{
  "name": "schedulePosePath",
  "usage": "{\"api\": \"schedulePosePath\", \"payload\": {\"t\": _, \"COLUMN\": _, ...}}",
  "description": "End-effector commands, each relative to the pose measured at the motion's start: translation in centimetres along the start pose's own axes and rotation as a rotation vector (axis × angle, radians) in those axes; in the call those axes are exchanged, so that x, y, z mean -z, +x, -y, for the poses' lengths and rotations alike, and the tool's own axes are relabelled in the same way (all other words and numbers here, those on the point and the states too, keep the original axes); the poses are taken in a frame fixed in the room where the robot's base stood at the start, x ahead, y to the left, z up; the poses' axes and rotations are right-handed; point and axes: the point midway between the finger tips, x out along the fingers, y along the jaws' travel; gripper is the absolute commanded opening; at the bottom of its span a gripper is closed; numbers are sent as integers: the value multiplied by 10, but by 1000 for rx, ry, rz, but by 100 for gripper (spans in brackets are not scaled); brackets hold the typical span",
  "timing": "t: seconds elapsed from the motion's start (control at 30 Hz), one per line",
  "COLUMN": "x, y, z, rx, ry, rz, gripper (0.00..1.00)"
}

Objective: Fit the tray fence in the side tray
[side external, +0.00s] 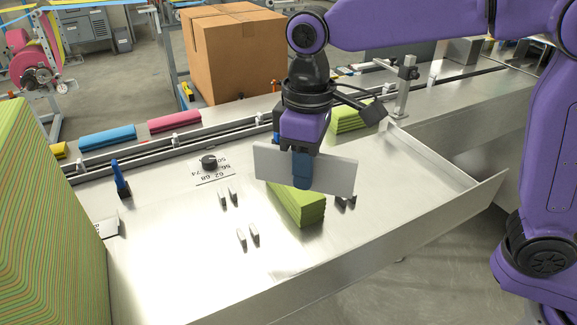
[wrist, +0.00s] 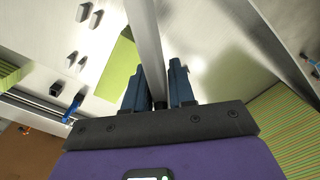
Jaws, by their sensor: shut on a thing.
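The tray fence, a flat grey metal plate (side external: 335,175), is held in my gripper (side external: 302,180). It stands on edge above the metal surface and partly hides a green folded stack (side external: 302,208). In the wrist view the fence (wrist: 147,40) runs up from between the two blue fingers (wrist: 158,88), which are shut on it. The side tray (side external: 400,240) is a shiny steel surface with raised walls at its front and right. Small grey posts stand in pairs on it: one pair (side external: 228,195), another nearer the front (side external: 248,236), and a partly hidden one (side external: 346,199) beside the green stack.
A striped green stack (side external: 45,200) rises at the left. Another green stack (side external: 350,118) lies behind my gripper. The tray's right part is clear.

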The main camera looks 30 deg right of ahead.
Motion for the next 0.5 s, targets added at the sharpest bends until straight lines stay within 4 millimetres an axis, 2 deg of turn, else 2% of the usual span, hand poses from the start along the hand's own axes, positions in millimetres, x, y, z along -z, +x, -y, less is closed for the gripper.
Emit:
{"api": "schedulePosePath", "payload": {"t": 0.17, "x": 10, "y": -6, "z": 0, "rx": 0, "ry": 49, "rz": -1, "gripper": 0}}
{"api": "schedulePosePath", "payload": {"t": 0.5, "x": 68, "y": -24, "z": -4, "rx": 0, "ry": 315, "rz": -2, "gripper": 0}}
